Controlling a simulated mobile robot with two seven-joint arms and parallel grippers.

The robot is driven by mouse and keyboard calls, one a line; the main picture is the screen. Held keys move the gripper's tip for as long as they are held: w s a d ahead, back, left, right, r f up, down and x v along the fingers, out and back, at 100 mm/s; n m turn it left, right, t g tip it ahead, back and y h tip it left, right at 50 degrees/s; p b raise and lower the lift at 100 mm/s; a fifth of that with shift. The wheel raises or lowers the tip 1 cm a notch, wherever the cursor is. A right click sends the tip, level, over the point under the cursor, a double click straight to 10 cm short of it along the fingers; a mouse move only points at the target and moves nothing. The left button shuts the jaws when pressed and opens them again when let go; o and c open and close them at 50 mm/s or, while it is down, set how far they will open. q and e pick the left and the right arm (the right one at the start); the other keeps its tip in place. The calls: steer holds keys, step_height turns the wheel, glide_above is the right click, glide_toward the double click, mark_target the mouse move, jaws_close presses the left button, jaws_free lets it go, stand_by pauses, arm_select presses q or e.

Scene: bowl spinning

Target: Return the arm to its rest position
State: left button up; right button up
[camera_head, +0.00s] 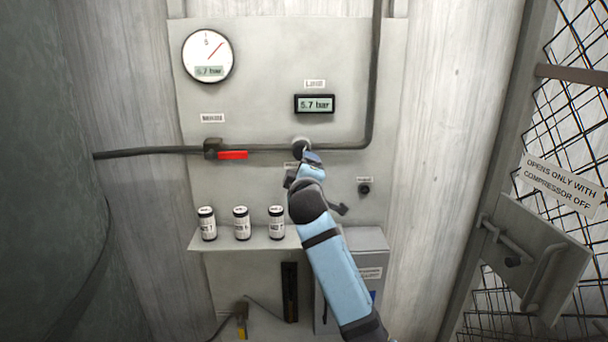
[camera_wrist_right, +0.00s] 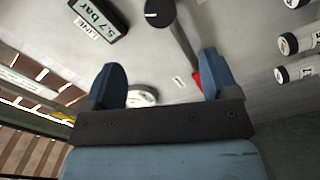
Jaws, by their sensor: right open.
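My right arm (camera_head: 335,275), light blue with dark joints, reaches up from the lower middle of the head view. Its gripper (camera_head: 309,158) is in front of the grey panel, just below a dark round fitting (camera_head: 300,146) on the pipe. It overlaps the fitting in the picture; I cannot tell whether they touch. In the right wrist view the two blue fingers of the gripper (camera_wrist_right: 160,82) are spread apart with nothing held between them. My left gripper is not in view.
The panel (camera_head: 265,60) carries a round gauge (camera_head: 208,57), a 5.7 bar display (camera_head: 315,104), a red valve lever (camera_head: 233,155) and a black knob (camera_head: 364,188). Three labelled canisters (camera_head: 240,224) stand on a shelf (camera_head: 215,243). A mesh gate (camera_head: 575,130) is at right.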

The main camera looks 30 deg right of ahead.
stand_by(0.4)
steer(key=s+a+f+y+p, duration=0.1)
steer(key=s+a+f+y, duration=0.2)
steer(key=f, duration=0.5)
steer(key=s+a+f+g+y+p, duration=0.1)
steer(key=s+a+f+y, duration=0.1)
steer(key=s+a+f, duration=0.35)
steer(key=s+a+f+y+p, duration=0.1)
steer(key=s+a+f+y, duration=0.1)
steer(key=f, duration=0.7)
steer(key=s+a+f+m+g+y+p, duration=0.1)
steer(key=s+a+f, duration=0.3)
steer(key=s, duration=0.4)
steer(key=s+a+f+m+g+y, duration=0.1)
steer(key=s+a+f, duration=0.3)
steer(key=s, duration=0.5)
steer(key=s+a+f+m+g+y+p, duration=0.1)
steer(key=s+a+f+m+y, duration=0.1)
steer(key=s+f, duration=0.5)
steer(key=shift+s+a+y+p, duration=0.3)
steer(key=shift+s+a+y, duration=0.4)
steer(key=shift+a, duration=0.2)
steer(key=shift+f, duration=0.1)
